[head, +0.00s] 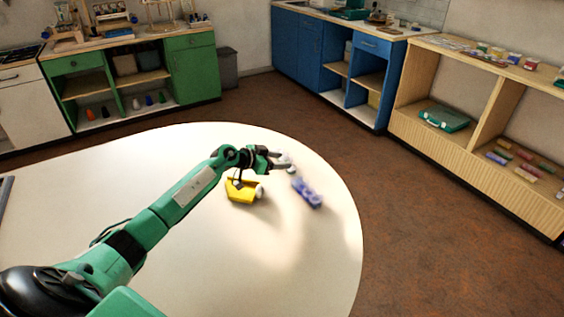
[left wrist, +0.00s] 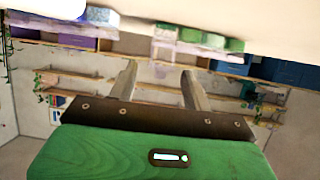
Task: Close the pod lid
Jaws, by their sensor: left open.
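A purple, lumpy, elongated piece (head: 309,194) lies on the white round table, to the right of my left gripper. I cannot tell whether it is the pod, and no lid can be made out clearly. A yellow piece (head: 240,191) with a white rounded end lies below and left of the gripper. My left gripper (head: 286,164) is open above the table, its fingers pointing right, close to the upper end of the purple piece. In the left wrist view its fingers (left wrist: 158,70) are apart with nothing between them. A pale pinkish thing (left wrist: 165,45) shows beyond the fingertips.
The white table (head: 200,265) is otherwise mostly clear. Its curved right edge is close past the purple piece. Green cabinets (head: 190,70), blue cabinets (head: 297,45) and wooden shelves (head: 430,85) stand beyond the table, across bare floor.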

